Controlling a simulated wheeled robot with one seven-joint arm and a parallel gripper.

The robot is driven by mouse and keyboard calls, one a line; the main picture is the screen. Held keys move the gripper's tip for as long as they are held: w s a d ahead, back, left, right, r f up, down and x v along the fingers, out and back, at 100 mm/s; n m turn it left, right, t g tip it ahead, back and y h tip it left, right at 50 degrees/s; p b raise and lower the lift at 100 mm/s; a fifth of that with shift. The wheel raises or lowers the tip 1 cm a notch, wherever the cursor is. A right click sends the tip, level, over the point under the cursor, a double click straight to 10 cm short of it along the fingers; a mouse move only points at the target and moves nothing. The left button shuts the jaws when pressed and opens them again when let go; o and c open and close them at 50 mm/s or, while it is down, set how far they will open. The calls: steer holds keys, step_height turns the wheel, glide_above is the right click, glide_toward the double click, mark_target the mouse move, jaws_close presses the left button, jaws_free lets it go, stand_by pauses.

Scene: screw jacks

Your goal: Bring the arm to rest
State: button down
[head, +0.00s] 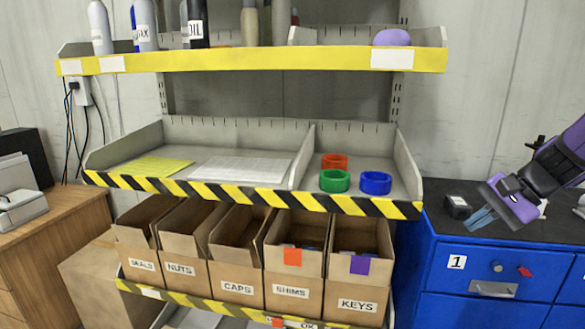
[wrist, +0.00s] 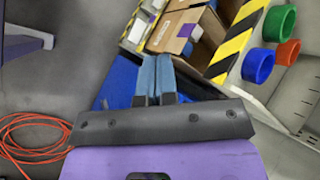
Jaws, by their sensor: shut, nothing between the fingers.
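My gripper (head: 480,219) hangs at the right in the head view, above the left part of the blue cabinet's dark top. Its purple housing and blue-grey fingers point down and to the left. In the wrist view the two fingers (wrist: 155,75) lie side by side, closed, with nothing between them. The blue cabinet (head: 493,268), marked 1, stands below the gripper and shows partly behind the fingers in the wrist view. I cannot tell how far the fingertips are above its top.
A rack's middle shelf (head: 240,190) holds a red ring (head: 335,161), a green ring (head: 335,181) and a blue ring (head: 375,183). Labelled cardboard bins, one the KEYS bin (head: 357,304), stand below. A small black box (head: 458,207) is beside the fingers. An orange cable (wrist: 35,150) lies on the floor.

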steer(key=s+a+r+n+t+h, duration=0.1)
steer(key=s+a+r+n+h, duration=0.2)
steer(key=s, duration=0.6)
steer(key=s+a+r+n+t+h, duration=0.1)
steer(key=s+a+r+n+h, duration=0.1)
steer(key=s+r+n+h, duration=0.2)
steer(key=shift+s+a+r+n+t, duration=0.35)
steer(key=shift+s+r+n, duration=1.05)
steer(key=shift+s, duration=1)
steer(key=shift+f, duration=0.3)
